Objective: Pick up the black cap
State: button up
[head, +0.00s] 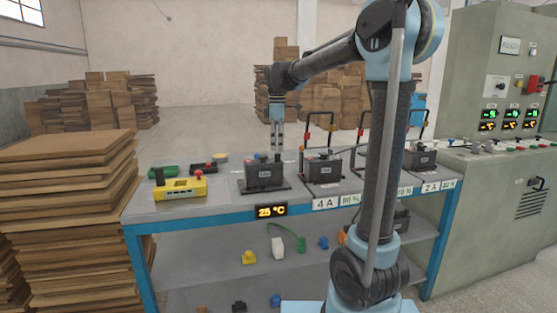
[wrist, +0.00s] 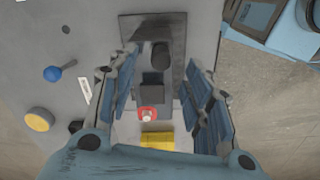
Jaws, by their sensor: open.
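My gripper (head: 277,147) hangs fingers down above and slightly behind the nearest left battery (head: 264,175). In the wrist view my gripper (wrist: 161,68) is open, its two fingers apart with nothing held. A short black rounded piece, which looks like the black cap (wrist: 160,52), stands on the dark base or battery between and below the fingertips. It is small and hard to make out at the battery top in the head view. A red ring with a pale post (wrist: 147,113) shows lower between the fingers.
A yellow box (head: 180,188) with a red knob stands left of the battery. A yellow disc (wrist: 40,119) and a blue knob (wrist: 52,73) lie to one side in the wrist view. More batteries (head: 324,168) with upright handles stand to the right on the bench.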

aim_at(278, 157)
jog(key=shift+d+f, duration=0.15)
jog(key=shift+f, duration=2.1)
jog(key=shift+c, duration=0.6)
jog(key=c, duration=0.7)
